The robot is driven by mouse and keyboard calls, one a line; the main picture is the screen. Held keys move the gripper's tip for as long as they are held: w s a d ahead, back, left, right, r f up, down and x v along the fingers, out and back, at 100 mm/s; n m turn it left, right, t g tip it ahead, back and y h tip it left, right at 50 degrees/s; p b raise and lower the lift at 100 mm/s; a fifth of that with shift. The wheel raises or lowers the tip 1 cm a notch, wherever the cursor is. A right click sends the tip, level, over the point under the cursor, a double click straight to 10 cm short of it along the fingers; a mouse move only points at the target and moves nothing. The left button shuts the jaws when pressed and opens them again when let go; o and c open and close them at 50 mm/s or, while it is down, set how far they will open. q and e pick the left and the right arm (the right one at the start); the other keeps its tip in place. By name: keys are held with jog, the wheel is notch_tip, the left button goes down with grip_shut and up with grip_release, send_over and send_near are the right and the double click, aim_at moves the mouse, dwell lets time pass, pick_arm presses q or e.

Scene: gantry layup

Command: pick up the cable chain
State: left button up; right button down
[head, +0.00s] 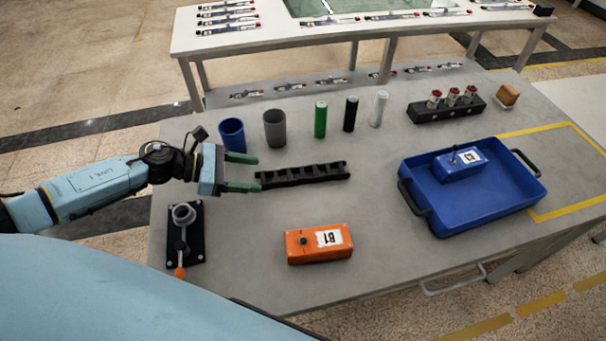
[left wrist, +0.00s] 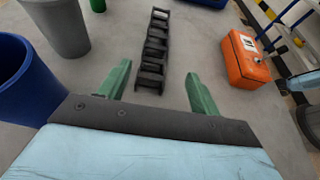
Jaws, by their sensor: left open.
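The cable chain (head: 303,174) is a black, linked strip lying on the grey table, running left to right in the head view. My left gripper (head: 257,173) is open, its green fingers pointing at the chain's left end. In the left wrist view the cable chain (left wrist: 154,50) stretches away from the gripper (left wrist: 158,84), its near end between or just ahead of the two fingertips. The fingers appear apart from the chain on both sides. My right gripper is not in view.
Behind the chain stand a blue cup (head: 232,134), a grey cup (head: 275,128) and several upright cylinders. An orange box (head: 318,243) lies in front, and a black valve fixture (head: 185,245) at front left. A blue tray (head: 436,222) holding a blue box is at right.

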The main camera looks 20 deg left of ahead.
aim_at(288, 174)
pick_arm(q)
jog(key=x, duration=0.7)
jog(key=shift+w+d, duration=0.15)
jog(key=shift+w, duration=0.45)
jog(key=shift+w+d+f, duration=0.1)
jog(key=shift+d+f, duration=0.05)
jog(key=shift+d, duration=0.05)
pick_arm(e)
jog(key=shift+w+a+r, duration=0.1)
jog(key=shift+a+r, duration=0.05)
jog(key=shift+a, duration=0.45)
pick_arm(q)
jog(key=shift+c, duration=0.3)
jog(key=c, duration=1.1)
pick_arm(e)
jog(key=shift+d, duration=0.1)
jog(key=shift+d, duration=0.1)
